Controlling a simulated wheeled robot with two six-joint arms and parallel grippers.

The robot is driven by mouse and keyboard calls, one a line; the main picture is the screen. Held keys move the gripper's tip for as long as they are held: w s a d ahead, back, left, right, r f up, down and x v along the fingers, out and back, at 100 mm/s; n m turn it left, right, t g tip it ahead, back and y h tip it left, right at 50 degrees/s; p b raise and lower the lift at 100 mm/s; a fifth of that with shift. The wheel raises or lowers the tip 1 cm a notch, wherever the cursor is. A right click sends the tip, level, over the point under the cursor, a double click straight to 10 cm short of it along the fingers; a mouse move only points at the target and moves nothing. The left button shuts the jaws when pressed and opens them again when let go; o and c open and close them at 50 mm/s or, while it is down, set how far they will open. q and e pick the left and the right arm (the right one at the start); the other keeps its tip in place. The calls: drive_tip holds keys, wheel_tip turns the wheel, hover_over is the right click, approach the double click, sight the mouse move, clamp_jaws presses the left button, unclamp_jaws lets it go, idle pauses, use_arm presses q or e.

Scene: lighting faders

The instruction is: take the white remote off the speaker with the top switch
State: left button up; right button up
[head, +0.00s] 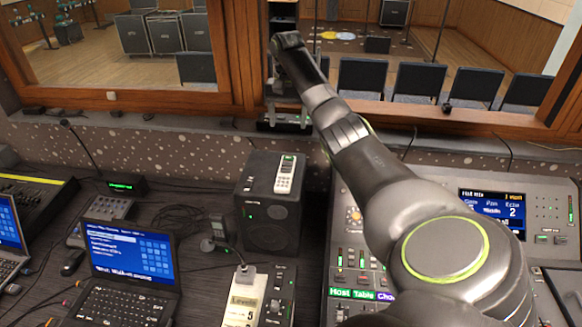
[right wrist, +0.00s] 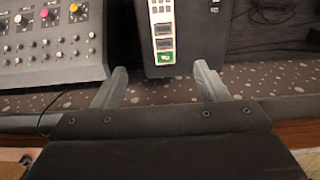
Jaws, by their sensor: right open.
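The white remote (head: 286,174) lies on top of the black speaker (head: 254,177) at the middle of the desk. It has a small green display at its far end and dark buttons. In the right wrist view the remote (right wrist: 161,28) lies on the speaker (right wrist: 200,38), beyond my fingertips and roughly centred between them. My right gripper (right wrist: 160,84) is open and empty, with nothing between its fingers. In the head view the right gripper (head: 286,118) is behind the speaker, near the window ledge, partly hidden by my arm. My left gripper is not in view.
A mixing console (head: 350,233) is right of the speaker, partly under my arm. A laptop (head: 130,253), a small dark handset (head: 218,228) and a labelled switch box (head: 245,300) are left and in front. The window frame (head: 180,101) runs behind.

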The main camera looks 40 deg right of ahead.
wheel_tip(320, 180, down, 3)
drive_tip(key=b, duration=0.3)
use_arm(q)
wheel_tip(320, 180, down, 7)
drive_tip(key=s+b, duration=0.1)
drive_tip(key=b, duration=0.2)
use_arm(e)
approach(286, 169)
drive_tip(key=shift+d+p, duration=0.35)
drive_tip(key=shift+p, duration=0.05)
wheel_tip(286, 169, down, 3)
drive_tip(key=shift+s+a+r+p, duration=0.1)
drive_tip(key=shift+r+p, duration=0.1)
drive_tip(key=shift+p, duration=0.5)
drive_tip(key=shift+f, duration=0.6)
drive_tip(key=f+p, duration=0.2)
drive_tip(key=f, duration=0.1)
drive_tip(key=f+p, duration=0.1)
drive_tip(key=shift+w+a+f, duration=0.2)
drive_tip(key=shift+a+f, duration=0.05)
drive_tip(key=shift+f, duration=0.05)
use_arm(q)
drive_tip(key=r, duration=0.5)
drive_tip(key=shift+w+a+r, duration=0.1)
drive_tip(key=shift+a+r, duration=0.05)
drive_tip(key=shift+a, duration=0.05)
use_arm(e)
drive_tip(key=shift+f, duration=0.4)
drive_tip(key=shift+c, duration=0.2)
drive_tip(key=c, duration=1.1)
